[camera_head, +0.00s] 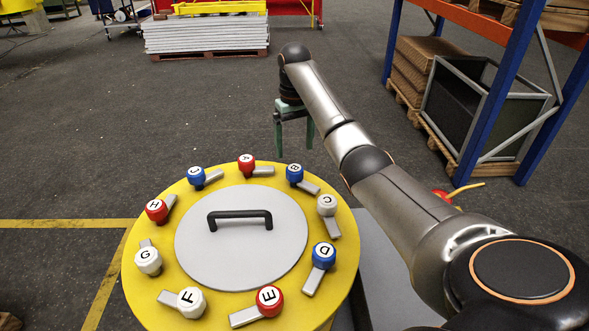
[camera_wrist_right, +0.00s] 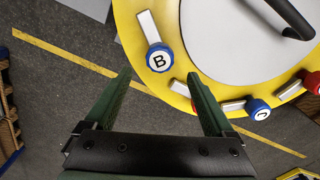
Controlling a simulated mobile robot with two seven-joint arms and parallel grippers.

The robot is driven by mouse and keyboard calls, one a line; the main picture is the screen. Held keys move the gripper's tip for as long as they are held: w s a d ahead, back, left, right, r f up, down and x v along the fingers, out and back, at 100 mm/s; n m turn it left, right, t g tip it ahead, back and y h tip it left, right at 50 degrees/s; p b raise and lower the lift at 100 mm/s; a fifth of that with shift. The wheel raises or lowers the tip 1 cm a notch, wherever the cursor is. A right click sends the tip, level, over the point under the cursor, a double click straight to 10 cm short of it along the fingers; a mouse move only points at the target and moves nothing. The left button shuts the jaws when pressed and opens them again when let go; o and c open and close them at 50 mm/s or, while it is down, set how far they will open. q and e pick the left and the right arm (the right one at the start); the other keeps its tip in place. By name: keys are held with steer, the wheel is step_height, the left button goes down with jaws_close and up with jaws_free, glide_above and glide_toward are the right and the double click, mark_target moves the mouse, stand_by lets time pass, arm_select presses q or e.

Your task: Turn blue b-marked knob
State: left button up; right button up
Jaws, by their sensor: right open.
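The blue knob marked B (camera_head: 294,172) sits at the far right part of the yellow round lid's rim, with its grey lever pointing toward the lower right. It also shows in the right wrist view (camera_wrist_right: 159,57), just beyond and between the fingertips, with its lever pointing away from the gripper. My right gripper (camera_head: 294,150) is open and empty, with its fingers pointing down just behind the knob. In the right wrist view the gripper (camera_wrist_right: 158,77) shows two spread green fingers, with a gap to the knob. My left gripper is not in view.
Other lettered knobs ring the yellow drum (camera_head: 140,285), including a red A knob (camera_head: 246,162) and a white C knob (camera_head: 327,205) beside B. A black handle (camera_head: 240,217) rises from the grey centre plate. A blue-orange rack (camera_head: 500,90) stands at the right.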

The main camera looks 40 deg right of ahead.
mark_target(295, 168)
step_height(295, 168, down, 8)
steer(key=shift+r+p, duration=0.1)
steer(key=shift+p, duration=0.3)
steer(key=c, duration=1.4)
